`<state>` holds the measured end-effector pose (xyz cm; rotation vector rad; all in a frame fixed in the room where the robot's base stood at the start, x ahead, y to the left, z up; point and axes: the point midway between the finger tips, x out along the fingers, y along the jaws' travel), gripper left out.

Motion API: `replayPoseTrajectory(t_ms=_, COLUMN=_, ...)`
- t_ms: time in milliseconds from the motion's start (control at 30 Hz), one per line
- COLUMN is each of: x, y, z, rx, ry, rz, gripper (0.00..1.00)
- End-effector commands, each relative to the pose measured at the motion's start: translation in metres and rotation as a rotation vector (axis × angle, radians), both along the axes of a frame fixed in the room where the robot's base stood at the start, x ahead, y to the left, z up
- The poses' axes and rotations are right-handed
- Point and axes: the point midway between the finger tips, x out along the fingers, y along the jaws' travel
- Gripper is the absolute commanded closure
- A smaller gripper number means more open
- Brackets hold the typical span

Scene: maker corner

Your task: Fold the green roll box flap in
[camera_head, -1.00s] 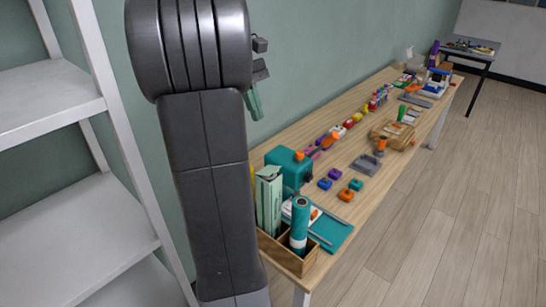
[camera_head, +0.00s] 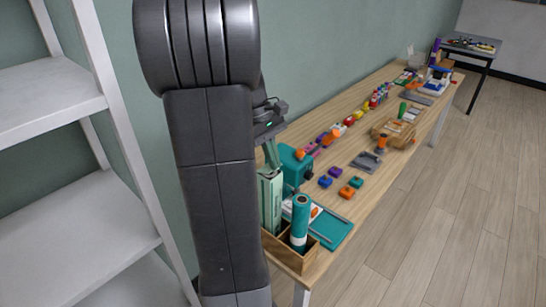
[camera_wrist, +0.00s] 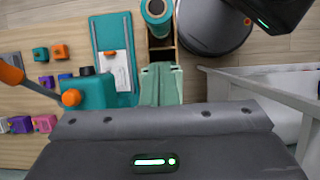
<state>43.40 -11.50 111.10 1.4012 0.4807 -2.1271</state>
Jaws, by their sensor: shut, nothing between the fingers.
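The tall light green roll box (camera_head: 270,205) stands upright in a wooden holder (camera_head: 283,256), beside a teal roll (camera_head: 300,220). My gripper (camera_head: 273,163) is shut and empty, pointing down with its light green fingertips at the box's top end. I cannot tell whether they touch the flap, which is hard to separate from the fingers here. In the wrist view, my gripper (camera_wrist: 160,70) and the box are similar pale green and overlap at the centre. The teal roll (camera_wrist: 156,10) is at the top there.
A teal machine (camera_head: 290,163) with an orange knob stands just behind the box. A teal tray (camera_head: 332,231) lies to the right, with small coloured blocks (camera_head: 346,192) beyond. A white shelf (camera_head: 85,210) stands at left. Floor at right is clear.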

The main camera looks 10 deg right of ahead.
Motion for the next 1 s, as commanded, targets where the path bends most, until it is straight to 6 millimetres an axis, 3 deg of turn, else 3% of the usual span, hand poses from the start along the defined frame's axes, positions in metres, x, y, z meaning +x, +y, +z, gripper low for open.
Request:
replayPoseTrajectory(t_ms=267, x=-0.001, y=-0.001, z=-0.001, rx=0.012, ry=-0.013, rz=-0.002, gripper=1.00)
replayPoseTrajectory(t_ms=700, x=-0.014, y=-0.012, z=-0.021, rx=0.245, ry=-0.316, rz=-0.004, gripper=1.00)
replayPoseTrajectory(t_ms=1000, x=-0.014, y=-0.011, z=-0.021, rx=0.270, ry=-0.346, rz=0.001, gripper=1.00)
